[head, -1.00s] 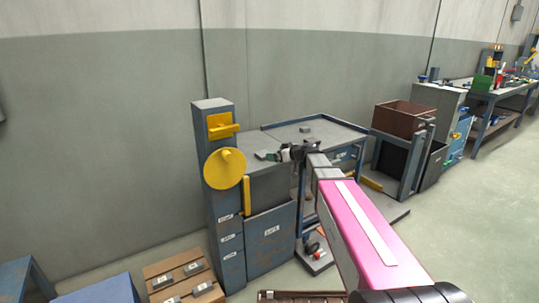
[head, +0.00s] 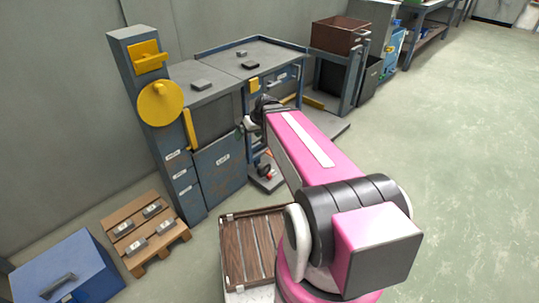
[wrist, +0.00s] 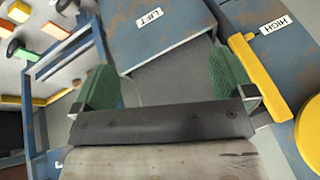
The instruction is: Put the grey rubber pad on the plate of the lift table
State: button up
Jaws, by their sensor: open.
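The lift table's grey plate (head: 218,76) tops the blue cabinet beside the tall blue column. A small flat grey slab (head: 201,85), which looks like the rubber pad, lies on it. A darker flat block (head: 250,65) lies on the bench behind, so I cannot be fully sure which is the pad. My gripper (head: 245,127) is in front of the cabinet's right side, below plate height and apart from the slab. In the wrist view my gripper (wrist: 166,85) has its green fingers wide apart with nothing between them. The cabinet's LIFT label (wrist: 150,18) shows beyond.
A yellow bar (head: 190,130) stands by the cabinet. The bench (head: 285,47) holds another small block (head: 242,53). A pallet (head: 145,232) and blue box (head: 68,270) are left; the right floor is clear.

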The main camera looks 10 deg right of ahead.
jog(key=s+d+f+m+g+h, duration=0.2)
jog(key=s+d+f+m+h, duration=0.2)
jog(key=s+d, duration=0.3)
jog(key=s+f, duration=0.1)
jog(key=s, duration=0.2)
jog(key=shift+s+d+g+h, duration=0.2)
jog(key=shift+s+g+h, duration=0.05)
jog(key=shift+g+h, duration=0.15)
